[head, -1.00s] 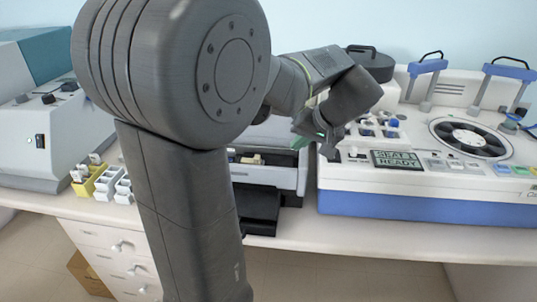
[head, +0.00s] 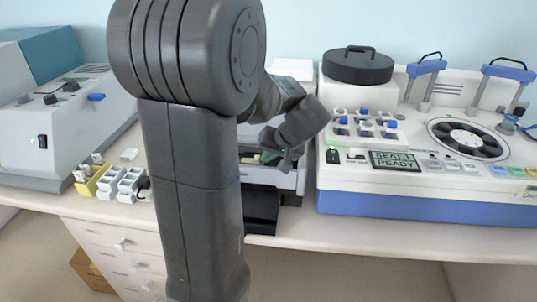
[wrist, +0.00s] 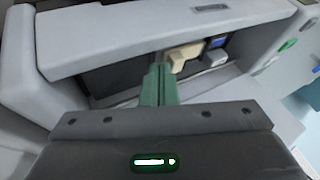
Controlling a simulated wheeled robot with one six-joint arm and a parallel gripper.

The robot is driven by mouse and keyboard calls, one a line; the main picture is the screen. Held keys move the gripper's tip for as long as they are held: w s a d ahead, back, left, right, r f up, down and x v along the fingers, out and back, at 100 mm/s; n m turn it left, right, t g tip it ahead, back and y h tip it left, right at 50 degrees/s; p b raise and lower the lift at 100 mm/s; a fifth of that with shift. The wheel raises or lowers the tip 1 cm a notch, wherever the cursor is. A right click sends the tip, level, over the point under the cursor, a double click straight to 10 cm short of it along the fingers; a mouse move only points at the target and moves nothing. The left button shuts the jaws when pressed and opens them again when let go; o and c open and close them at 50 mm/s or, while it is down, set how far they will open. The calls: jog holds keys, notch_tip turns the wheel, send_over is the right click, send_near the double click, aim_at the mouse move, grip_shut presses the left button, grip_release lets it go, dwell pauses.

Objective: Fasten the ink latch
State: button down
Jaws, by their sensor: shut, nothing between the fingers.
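My gripper (wrist: 158,84) has green fingers that are shut, with nothing between them. In the wrist view the fingertips point into the dark front opening of a grey machine (wrist: 160,32). A beige lever-like part (wrist: 183,56) sits just beyond the fingertips, a little to the right; I cannot tell whether they touch. Beside it are a small blue part (wrist: 216,42) and a light grey block (wrist: 215,58). I cannot tell which part is the ink latch. In the head view my gripper (head: 270,155) is low at the grey machine (head: 285,178), which my arm partly hides.
A white and blue staining machine (head: 420,196) with a display stands close on the right. Yellow (head: 88,181) and white racks (head: 125,188) stand on the left. A black tray (head: 262,208) juts out in front.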

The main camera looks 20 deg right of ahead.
aim_at(255, 159)
jog(key=shift+w+a+b, duration=0.25)
jog(key=shift+w+a, duration=0.25)
jog(key=shift+a, duration=0.35)
jog(key=shift+w+a+b, duration=0.2)
jog(key=shift+w+a, duration=0.3)
jog(key=shift+a, duration=0.3)
jog(key=shift+d, duration=0.1)
